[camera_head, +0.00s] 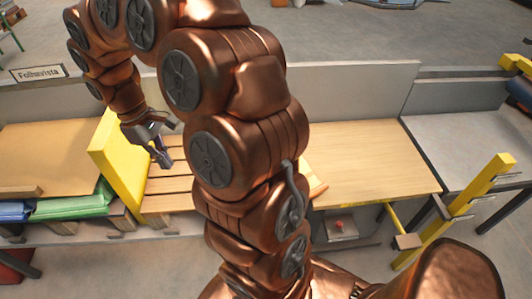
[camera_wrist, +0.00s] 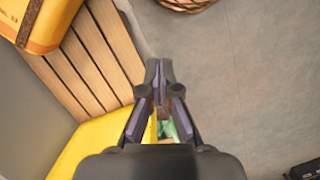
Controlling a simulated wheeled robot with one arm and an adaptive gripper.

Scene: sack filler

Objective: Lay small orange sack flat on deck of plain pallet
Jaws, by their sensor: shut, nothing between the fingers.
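An orange sack (camera_wrist: 40,18) with a brown band and small print shows at the top left of the wrist view, cut off by the frame. It appears to lie over the wooden slats of the pallet (camera_wrist: 92,62); its full outline is hidden. In the head view the pallet slats (camera_head: 168,186) show left of my arm, which covers the rest and most or all of the sack. My gripper (camera_head: 164,158) is above the slats' left part, beside a yellow panel. In the wrist view my gripper (camera_wrist: 159,68) is shut and empty, apart from the sack.
The upright yellow panel (camera_head: 118,160) stands at the pallet's left end. Green (camera_head: 72,205) and blue (camera_head: 14,211) sacks lie at lower left. A bare wooden top (camera_head: 375,160) lies right of my arm. A yellow post (camera_head: 470,200) stands right. A round basket (camera_wrist: 188,3) shows in the wrist view.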

